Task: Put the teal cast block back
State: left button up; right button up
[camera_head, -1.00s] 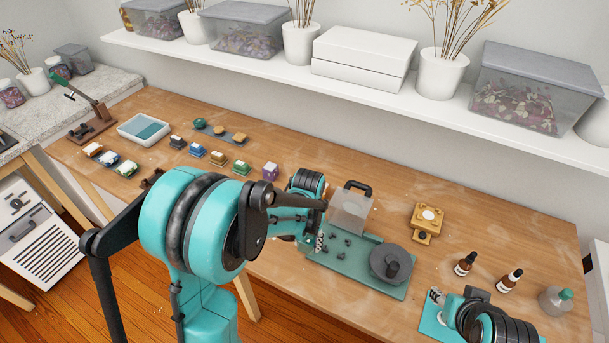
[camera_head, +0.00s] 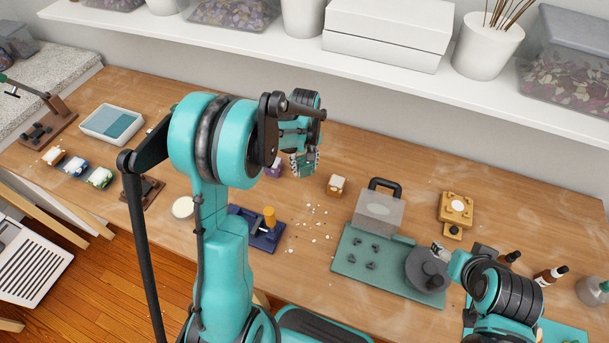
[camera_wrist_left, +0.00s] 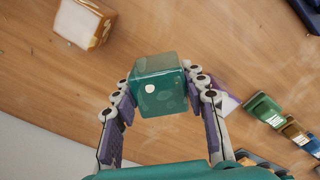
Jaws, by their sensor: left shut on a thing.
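The teal cast block (camera_wrist_left: 158,85) is a glossy cube with a small white spot on its face. My left gripper (camera_head: 304,160) is shut on it, with a finger on each side of the block in the left wrist view. In the head view the block (camera_head: 307,166) hangs from the gripper over the back of the table, just right of a purple block (camera_head: 274,169). Table shows below it in the left wrist view. My right gripper (camera_head: 440,250) is by the grey round disc; its fingers are too small to read.
A white-and-brown block (camera_head: 337,184) stands to the right, with white crumbs near it. A green plate (camera_head: 350,266) carries a grey handled box (camera_head: 379,212). A blue fixture (camera_head: 266,239) lies in front.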

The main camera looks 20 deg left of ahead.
aim_at(305, 181)
pick_arm(q)
jog(key=shift+w+f+b, duration=0.1)
jog(key=shift+f+b, duration=0.65)
jog(key=shift+f, duration=1.9)
jog(key=shift+f, duration=0.1)
jog(key=o, duration=1.3)
jog(key=shift+c, duration=0.2)
